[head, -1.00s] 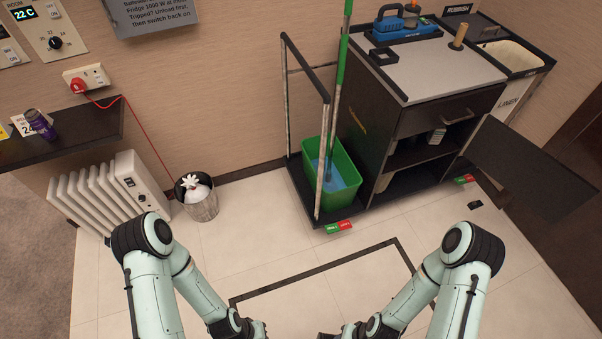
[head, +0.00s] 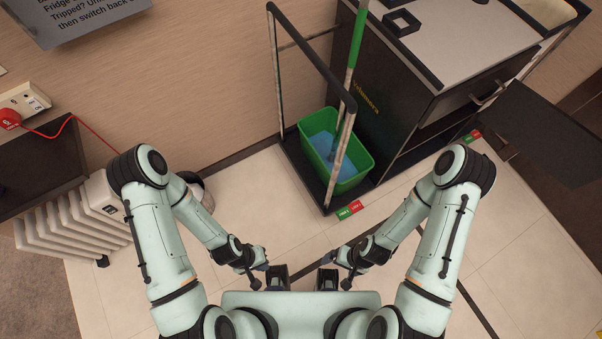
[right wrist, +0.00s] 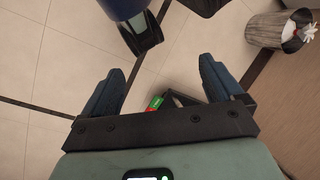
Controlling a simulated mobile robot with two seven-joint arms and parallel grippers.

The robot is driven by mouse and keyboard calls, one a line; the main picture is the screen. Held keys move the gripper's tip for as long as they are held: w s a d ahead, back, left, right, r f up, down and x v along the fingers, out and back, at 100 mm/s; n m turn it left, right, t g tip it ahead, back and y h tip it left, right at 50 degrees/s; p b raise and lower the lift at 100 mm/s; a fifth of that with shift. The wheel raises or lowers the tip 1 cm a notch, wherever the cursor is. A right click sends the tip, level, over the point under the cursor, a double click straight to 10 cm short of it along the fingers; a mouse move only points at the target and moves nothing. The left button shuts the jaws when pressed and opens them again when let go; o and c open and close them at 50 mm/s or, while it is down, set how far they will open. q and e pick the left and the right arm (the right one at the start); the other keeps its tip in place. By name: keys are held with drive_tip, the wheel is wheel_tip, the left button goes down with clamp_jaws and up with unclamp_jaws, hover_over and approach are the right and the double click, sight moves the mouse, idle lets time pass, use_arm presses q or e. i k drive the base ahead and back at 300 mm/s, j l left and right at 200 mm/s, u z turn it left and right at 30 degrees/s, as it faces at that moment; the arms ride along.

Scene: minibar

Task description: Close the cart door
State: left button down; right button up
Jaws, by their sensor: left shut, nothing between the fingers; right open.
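The cart (head: 395,88) is a dark cabinet with a pale top, at the upper right of the head view. Its door (head: 545,130) is a dark flat panel swung open, standing out from the cart's right side. My left gripper (head: 277,276) is low in the middle of the head view, shut and empty, far from the door. My right gripper (head: 328,277) is beside it, also far from the door. In the right wrist view the right gripper (right wrist: 162,88) shows two dark blue fingers spread apart with nothing between them.
A green bucket (head: 350,180) with a mop stands on the cart's left platform, inside a rail frame (head: 273,70). A radiator (head: 75,222) stands at the left. A bin (right wrist: 276,27) shows in the right wrist view. Tiled floor (head: 400,235) lies open before the cart.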

sight(570, 152)
drive_tip(key=l, duration=0.7)
drive_tip(key=l+z, duration=0.1)
drive_tip(key=l, duration=0.55)
drive_tip(key=i+l, duration=0.15)
drive_tip(key=l, duration=0.55)
drive_tip(key=l+z, duration=0.1)
drive_tip(key=l, duration=0.55)
drive_tip(key=i+l, duration=0.15)
drive_tip(key=l, duration=0.55)
drive_tip(key=k+z, duration=0.05)
